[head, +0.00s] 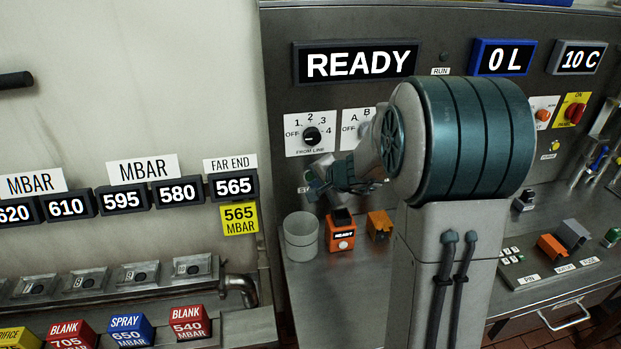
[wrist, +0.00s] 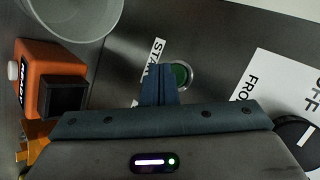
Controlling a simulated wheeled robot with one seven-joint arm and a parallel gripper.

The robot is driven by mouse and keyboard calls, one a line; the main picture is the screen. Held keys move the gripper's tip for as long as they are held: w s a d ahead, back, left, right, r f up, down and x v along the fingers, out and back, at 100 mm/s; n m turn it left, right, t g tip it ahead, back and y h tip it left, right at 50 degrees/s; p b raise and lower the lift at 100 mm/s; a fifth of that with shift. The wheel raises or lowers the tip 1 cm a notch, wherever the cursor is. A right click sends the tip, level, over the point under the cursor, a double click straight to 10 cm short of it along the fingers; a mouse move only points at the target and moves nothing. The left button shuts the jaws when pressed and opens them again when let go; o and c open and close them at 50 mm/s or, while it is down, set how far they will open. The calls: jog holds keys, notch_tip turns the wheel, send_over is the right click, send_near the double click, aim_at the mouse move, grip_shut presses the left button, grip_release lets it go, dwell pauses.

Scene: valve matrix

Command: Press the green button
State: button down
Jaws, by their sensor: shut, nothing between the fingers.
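The green button (wrist: 181,75) is round, with a metal ring, on the grey panel beside a white label (wrist: 152,62) that seems to read START. My gripper (wrist: 160,70) is shut and empty. Its fingertips stand between the label and the button in the wrist view and cover the button's left edge. I cannot tell whether they touch the button or the panel. In the head view my gripper (head: 316,187) is at the panel below the dials, and the button is hidden behind it and my arm.
A grey cup (head: 300,238), an orange READY box (head: 341,235) and an orange block (head: 379,226) stand on the shelf below my gripper. A black dial (head: 312,137) is on the panel just above. My arm hides much of the panel's middle.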

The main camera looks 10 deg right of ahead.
jog(key=shift+w, duration=0.1)
jog(key=shift+w, duration=0.35)
jog(key=shift+w, duration=0.4)
dwell(0.7)
jog(key=shift+s+b, duration=0.1)
jog(key=shift+b, duration=0.25)
jog(key=shift+s+b, duration=0.45)
jog(key=shift+s, duration=0.3)
jog(key=shift+s+b, duration=1.05)
jog(key=shift+s, duration=1.5)
